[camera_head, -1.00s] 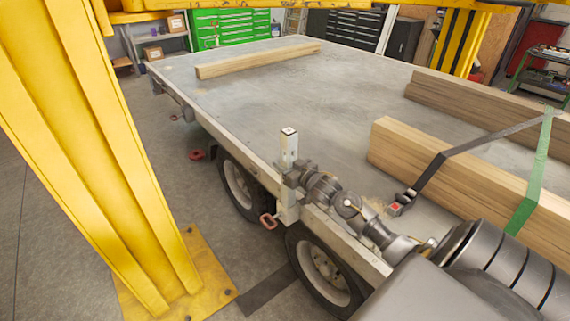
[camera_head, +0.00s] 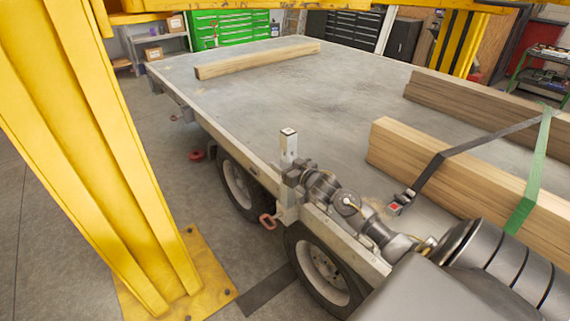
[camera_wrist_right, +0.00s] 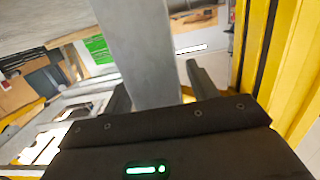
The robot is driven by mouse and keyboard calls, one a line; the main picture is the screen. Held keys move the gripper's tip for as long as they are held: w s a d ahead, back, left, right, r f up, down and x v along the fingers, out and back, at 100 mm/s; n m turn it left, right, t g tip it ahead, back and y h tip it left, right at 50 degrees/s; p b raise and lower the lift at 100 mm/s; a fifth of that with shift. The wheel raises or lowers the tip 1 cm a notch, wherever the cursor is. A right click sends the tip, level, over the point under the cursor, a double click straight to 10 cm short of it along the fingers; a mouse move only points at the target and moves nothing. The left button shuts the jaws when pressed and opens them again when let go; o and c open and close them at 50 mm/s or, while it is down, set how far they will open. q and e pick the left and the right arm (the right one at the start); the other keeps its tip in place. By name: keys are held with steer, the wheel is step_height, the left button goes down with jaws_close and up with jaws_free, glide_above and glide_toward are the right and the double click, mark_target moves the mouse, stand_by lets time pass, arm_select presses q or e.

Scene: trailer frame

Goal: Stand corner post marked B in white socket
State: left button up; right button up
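The corner post (camera_head: 288,148) stands upright at the near left edge of the trailer bed, its lower end at a pale bracket (camera_head: 287,213) on the side rail. I take this bracket for the white socket; how deep the post sits in it I cannot tell. No letter B can be read. My right gripper (camera_head: 292,178) is at the post's middle. In the right wrist view the grey post (camera_wrist_right: 143,55) runs between the two dark fingers (camera_wrist_right: 155,95). A small gap seems to show beside the right finger. My left gripper is not in view.
The trailer bed (camera_head: 290,90) is largely bare. Timber beams (camera_head: 450,180) lie on its right side under a strap (camera_head: 450,152), and another beam (camera_head: 258,58) lies at the far end. A yellow column (camera_head: 100,150) stands left of the trailer. Red-handled hardware (camera_head: 268,221) hangs below the rail.

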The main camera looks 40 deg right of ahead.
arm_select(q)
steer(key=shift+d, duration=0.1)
arm_select(e)
steer(key=shift+f, duration=0.15)
steer(key=shift+s, duration=0.55)
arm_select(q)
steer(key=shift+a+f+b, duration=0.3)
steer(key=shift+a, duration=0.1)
arm_select(e)
steer(key=s, duration=0.3)
steer(key=s+r, duration=0.1)
steer(key=s, duration=0.5)
steer(key=shift+s+a+r, duration=0.1)
steer(key=shift+s+r, duration=0.1)
steer(key=shift+s, duration=0.1)
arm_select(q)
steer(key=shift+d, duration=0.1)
